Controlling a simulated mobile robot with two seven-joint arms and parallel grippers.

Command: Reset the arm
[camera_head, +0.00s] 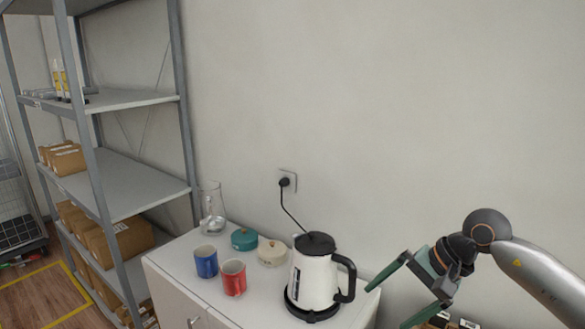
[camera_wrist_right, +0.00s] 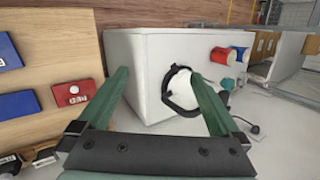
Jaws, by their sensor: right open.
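My right gripper (camera_head: 388,307) is at the lower right of the head view, to the right of the kettle and apart from it. Its two green fingers are spread, with nothing between them. In the right wrist view the open gripper (camera_wrist_right: 160,76) points towards the white cabinet and the kettle's black handle (camera_wrist_right: 170,100). The white kettle (camera_head: 313,276) with a black lid and handle stands upright on the cabinet top. My left gripper is out of view.
On the white cabinet (camera_head: 175,262) stand a blue mug (camera_head: 206,262), a red mug (camera_head: 233,279), a teal pot (camera_head: 244,239), a cream pot (camera_head: 272,253) and a glass jug (camera_head: 212,210). A cord runs to a wall socket (camera_head: 287,180). A metal shelf (camera_head: 140,185) with boxes stands left.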

